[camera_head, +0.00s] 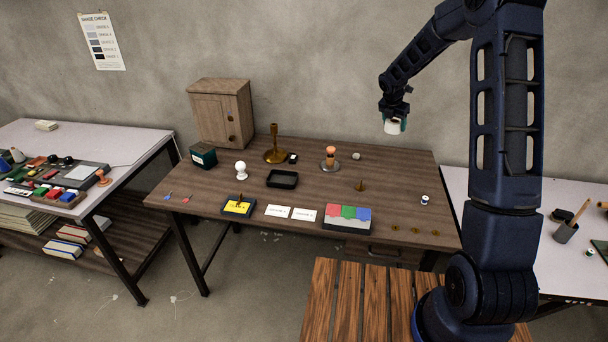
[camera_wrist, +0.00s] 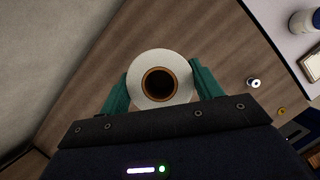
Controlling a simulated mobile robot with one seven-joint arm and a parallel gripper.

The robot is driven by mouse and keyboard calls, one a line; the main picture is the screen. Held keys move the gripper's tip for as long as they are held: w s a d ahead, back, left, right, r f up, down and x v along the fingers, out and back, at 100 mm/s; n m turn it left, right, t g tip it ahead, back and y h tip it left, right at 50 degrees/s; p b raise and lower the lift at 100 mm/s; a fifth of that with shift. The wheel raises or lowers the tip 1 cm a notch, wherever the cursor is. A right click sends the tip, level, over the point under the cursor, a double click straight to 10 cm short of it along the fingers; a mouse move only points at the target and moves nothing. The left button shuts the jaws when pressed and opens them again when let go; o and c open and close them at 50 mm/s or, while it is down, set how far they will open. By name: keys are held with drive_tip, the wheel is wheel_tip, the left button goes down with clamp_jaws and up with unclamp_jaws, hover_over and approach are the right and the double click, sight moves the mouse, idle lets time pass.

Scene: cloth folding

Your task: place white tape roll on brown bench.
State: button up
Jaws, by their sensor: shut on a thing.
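The white tape roll (camera_head: 392,128) is in my gripper (camera_head: 394,116), in the air above the back right part of the brown bench (camera_head: 330,229). In the wrist view the roll (camera_wrist: 183,78) faces the camera, with a white ring and a brown core around a dark hole. The green fingers of my gripper (camera_wrist: 160,86) press on it from both sides. The brown bench top (camera_wrist: 92,65) shows beneath and apart from the roll.
On the bench, a wooden cabinet (camera_head: 220,113), brass candlestick (camera_head: 275,146), black tray (camera_head: 282,179) and coloured box (camera_head: 347,217) stand left and front. A small white spool (camera_head: 424,200) sits at right. The back right area is mostly clear. White-topped tables flank the bench.

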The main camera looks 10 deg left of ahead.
drive_tip(key=s+a+r+n, duration=0.1)
drive_tip(key=s+a+n, duration=0.15)
drive_tip(key=a, duration=0.85)
drive_tip(key=shift+t+y, duration=0.3)
drive_tip(key=f, duration=1.9)
drive_tip(key=shift+s+d+f, duration=0.15)
drive_tip(key=shift+s+f, duration=0.05)
drive_tip(key=shift+f, duration=0.1)
drive_tip(key=shift+f, duration=0.15)
drive_tip(key=o, duration=1)
